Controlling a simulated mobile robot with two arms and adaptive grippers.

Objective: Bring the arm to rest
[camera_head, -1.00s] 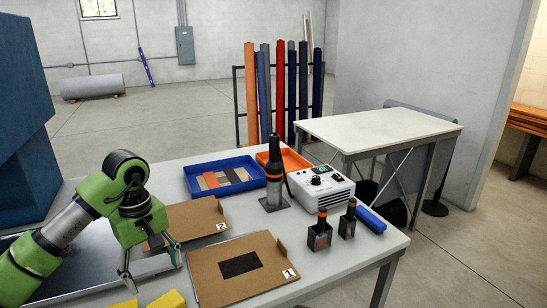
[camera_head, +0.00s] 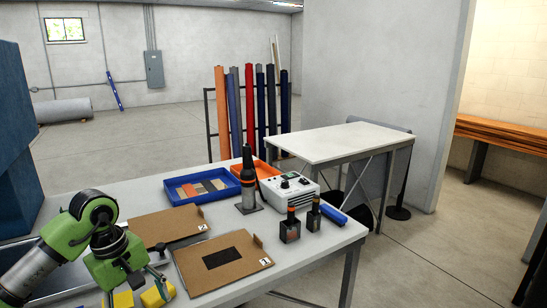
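My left arm is green and comes in from the left. Its gripper (camera_head: 137,283) hangs at the near left, over the table's front left part. Its thin fingers are spread apart and I see nothing between them. My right arm and gripper are not in view.
On the white table (camera_head: 290,262) stand a second brown board (camera_head: 165,222), a blue tray (camera_head: 180,198) with sample strips, an orange tray (camera_head: 268,170), a dark upright tool (camera_head: 247,180), a white control box (camera_head: 290,190) and two small holders (camera_head: 290,228). Another table (camera_head: 340,143) stands behind, bare.

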